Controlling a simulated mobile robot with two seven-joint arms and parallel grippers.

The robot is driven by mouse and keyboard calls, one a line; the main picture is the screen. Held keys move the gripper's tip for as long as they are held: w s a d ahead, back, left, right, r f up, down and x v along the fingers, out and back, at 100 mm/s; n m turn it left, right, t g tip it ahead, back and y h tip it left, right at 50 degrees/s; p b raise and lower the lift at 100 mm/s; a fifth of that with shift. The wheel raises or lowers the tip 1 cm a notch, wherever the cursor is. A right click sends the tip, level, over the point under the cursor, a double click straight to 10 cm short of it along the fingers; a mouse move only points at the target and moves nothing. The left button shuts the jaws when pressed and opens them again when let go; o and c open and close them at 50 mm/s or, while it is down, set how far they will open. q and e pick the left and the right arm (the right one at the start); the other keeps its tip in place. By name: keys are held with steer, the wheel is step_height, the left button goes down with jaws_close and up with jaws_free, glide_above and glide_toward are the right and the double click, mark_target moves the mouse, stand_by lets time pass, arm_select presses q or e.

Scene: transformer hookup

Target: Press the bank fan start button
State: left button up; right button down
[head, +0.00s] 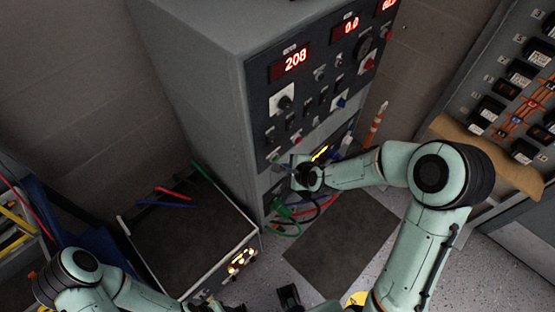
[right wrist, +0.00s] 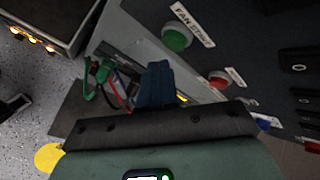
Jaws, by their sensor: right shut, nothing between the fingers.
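The green fan start button (right wrist: 176,38) sits on the dark panel in the right wrist view, beside a white label (right wrist: 193,24) reading "FAN START". A red button (right wrist: 219,79) is below and right of it. My right gripper (right wrist: 157,85) is shut and empty, with its blue fingertips below the green button and apart from it in the picture. In the head view my right gripper (head: 285,169) is at the lower front of the grey cabinet (head: 205,90). My left gripper (head: 289,296) seems to be the dark part at the bottom edge; its jaw state is unclear.
Red displays (head: 295,61), knobs and switches cover the cabinet's upper front. Green, red and black cables (head: 285,212) hang below my right gripper. A low dark-topped unit (head: 190,240) stands left. A breaker panel (head: 515,90) is at right. A dark mat (head: 340,240) lies on the floor.

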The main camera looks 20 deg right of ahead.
stand_by(0.4)
steer(key=shift+w+a, duration=0.15)
steer(key=shift+w, duration=0.25)
steer(key=shift+w+a, duration=0.2)
steer(key=shift+w, duration=0.2)
stand_by(0.6)
steer(key=shift+s+d+b, duration=0.35)
steer(key=shift+s+b, duration=0.5)
steer(key=shift+b, duration=0.15)
